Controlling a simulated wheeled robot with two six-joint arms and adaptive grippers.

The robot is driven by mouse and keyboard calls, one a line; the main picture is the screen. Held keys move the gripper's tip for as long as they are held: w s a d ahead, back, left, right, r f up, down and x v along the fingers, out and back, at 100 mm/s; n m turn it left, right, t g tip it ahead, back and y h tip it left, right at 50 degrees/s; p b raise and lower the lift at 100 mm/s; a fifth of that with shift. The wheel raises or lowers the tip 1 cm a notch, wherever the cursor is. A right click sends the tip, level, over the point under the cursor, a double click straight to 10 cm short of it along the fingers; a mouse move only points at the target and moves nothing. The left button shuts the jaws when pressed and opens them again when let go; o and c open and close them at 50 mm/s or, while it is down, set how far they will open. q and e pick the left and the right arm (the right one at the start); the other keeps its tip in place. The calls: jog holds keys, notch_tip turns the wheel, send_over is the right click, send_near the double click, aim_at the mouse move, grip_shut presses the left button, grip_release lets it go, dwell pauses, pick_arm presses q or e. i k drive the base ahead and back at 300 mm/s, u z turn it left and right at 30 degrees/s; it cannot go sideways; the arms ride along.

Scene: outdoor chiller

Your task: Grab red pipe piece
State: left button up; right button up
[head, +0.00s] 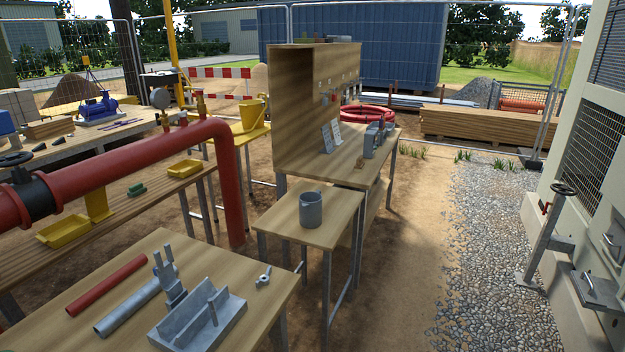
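A short red pipe piece (107,286) lies flat on the near wooden table (215,262), toward its left side. A grey pipe piece (127,308) lies roughly parallel to it on its right. The red piece is in full view with nothing on it. Neither of my grippers shows in the head view.
A grey forked upright part (168,277), a grey metal holder (198,322) and a small wing-shaped fitting (264,276) are on the same table. A large fixed red pipe (130,160) runs behind it. A grey mug (311,210) stands on a small table. Gravel lies right.

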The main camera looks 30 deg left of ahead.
aim_at(92, 295)
jog(key=u, duration=1.35)
jog(key=k, duration=0.45)
jog(key=z, duration=1.05)
jog(key=i, duration=1.2)
jog(key=u, duration=0.8)
